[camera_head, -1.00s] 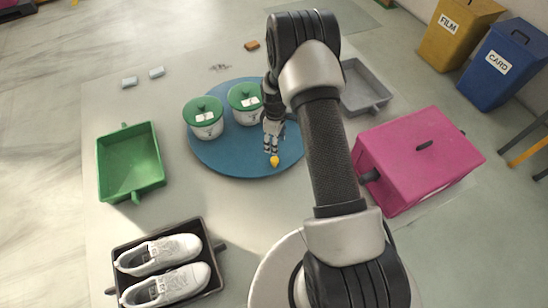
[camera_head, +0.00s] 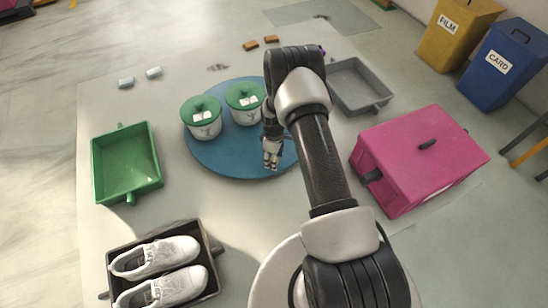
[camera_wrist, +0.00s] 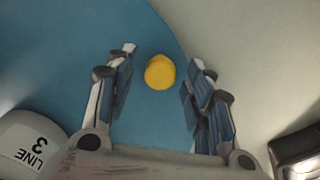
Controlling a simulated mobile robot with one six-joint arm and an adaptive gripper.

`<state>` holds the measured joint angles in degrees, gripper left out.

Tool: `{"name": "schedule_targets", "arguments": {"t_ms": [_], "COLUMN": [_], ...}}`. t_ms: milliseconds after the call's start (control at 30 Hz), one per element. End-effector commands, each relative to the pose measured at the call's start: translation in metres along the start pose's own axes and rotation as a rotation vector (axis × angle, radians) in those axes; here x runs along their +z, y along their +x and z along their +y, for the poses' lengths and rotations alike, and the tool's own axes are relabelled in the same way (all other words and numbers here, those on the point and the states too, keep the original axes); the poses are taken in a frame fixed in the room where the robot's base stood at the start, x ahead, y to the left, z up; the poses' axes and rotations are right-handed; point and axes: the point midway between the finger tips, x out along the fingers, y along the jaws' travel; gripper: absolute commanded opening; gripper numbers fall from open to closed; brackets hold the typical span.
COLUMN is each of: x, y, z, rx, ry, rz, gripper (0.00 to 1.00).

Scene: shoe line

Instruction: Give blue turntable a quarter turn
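The blue turntable (camera_head: 215,158) lies flat at the middle of the work surface. Two white tubs with green lids stand on its far left part, a left tub (camera_head: 203,128) and a right tub (camera_head: 245,114). My gripper (camera_head: 270,165) is over the turntable's near right part, pointing down. In the wrist view my gripper (camera_wrist: 157,92) is open, with its fingers apart. A round yellow knob (camera_wrist: 160,72) near the turntable's edge shows in the gap between the fingers, with no finger seen touching it. My gripper hides the knob in the head view.
A green tray (camera_head: 125,197) lies left, a black tray (camera_head: 208,262) with white shoes near left, and a grey tray (camera_head: 374,109) far right. A pink box (camera_head: 420,150) stands right of my arm. Orange blocks (camera_head: 251,45) and pale blocks (camera_head: 126,83) lie at the back.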

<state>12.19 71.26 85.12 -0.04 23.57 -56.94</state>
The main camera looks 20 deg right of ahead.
Motion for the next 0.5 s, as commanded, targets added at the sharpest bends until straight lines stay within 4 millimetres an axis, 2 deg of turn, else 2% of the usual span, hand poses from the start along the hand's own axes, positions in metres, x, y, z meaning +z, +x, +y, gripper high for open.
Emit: {"name": "schedule_targets", "arguments": {"t_ms": [67, 500], "x": [0.0001, 0.0001], "y": [-0.0001, -0.0002], "z": [-0.0001, -0.0002], "rx": [0.0, -0.001], "ry": [0.0, 0.0], "rz": [0.0, 0.0], "gripper": [0.42, 0.12]}}
